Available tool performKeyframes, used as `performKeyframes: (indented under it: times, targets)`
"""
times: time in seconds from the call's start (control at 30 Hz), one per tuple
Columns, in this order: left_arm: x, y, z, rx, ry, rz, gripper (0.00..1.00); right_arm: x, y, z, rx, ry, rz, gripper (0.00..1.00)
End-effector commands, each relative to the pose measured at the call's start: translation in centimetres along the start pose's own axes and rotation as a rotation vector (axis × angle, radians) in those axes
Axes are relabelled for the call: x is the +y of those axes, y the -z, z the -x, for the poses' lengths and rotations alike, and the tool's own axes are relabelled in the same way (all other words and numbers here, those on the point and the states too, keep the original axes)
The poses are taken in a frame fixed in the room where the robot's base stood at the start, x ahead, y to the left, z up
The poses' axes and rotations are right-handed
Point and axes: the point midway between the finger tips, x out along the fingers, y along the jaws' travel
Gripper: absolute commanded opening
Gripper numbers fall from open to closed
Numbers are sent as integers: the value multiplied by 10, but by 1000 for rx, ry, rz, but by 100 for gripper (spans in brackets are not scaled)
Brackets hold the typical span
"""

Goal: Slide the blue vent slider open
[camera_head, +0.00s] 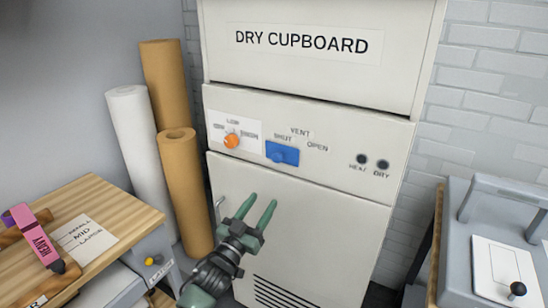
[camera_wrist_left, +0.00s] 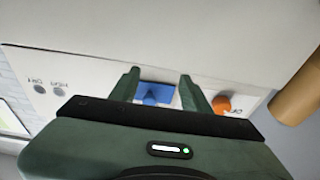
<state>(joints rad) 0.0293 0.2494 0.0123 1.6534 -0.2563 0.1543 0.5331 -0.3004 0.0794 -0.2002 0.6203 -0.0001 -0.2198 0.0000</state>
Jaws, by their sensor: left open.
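The blue vent slider (camera_head: 282,153) sits on the cupboard's control panel, under the word SHUT, with the word OPEN to its right. My left gripper (camera_head: 258,207) is open and empty, in front of the cupboard door and below the slider in the head view. In the left wrist view the slider (camera_wrist_left: 153,93) shows between the two open fingers (camera_wrist_left: 159,85). I cannot tell whether the fingers touch it. My right gripper is not in view.
An orange knob (camera_head: 231,140) is left of the slider, and two dark indicators (camera_head: 371,163) are right. Paper rolls (camera_head: 183,185) stand left of the cupboard. A wooden bench (camera_head: 95,200) is at left, and a grey machine (camera_head: 490,215) at right.

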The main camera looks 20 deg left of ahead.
Motion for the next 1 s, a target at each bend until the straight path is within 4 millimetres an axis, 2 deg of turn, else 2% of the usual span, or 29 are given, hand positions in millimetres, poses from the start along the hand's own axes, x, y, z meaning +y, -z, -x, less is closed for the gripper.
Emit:
performKeyframes:
  times: [0.03,0.1,0.2,0.33,0.7,1.0]
  targets:
    - [1,30,-6,55,-12,-1,47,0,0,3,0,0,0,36]
    - [3,56,-10,108,-25,-2,47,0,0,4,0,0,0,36]
    - [5,74,-14,144,-34,-2,47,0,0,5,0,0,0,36]
    - [5,80,-27,151,-36,-1,47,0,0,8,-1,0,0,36]
    - [8,86,-82,148,-35,-1,47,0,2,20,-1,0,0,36]
    - [8,86,-90,146,-35,-1,47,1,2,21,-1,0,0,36]
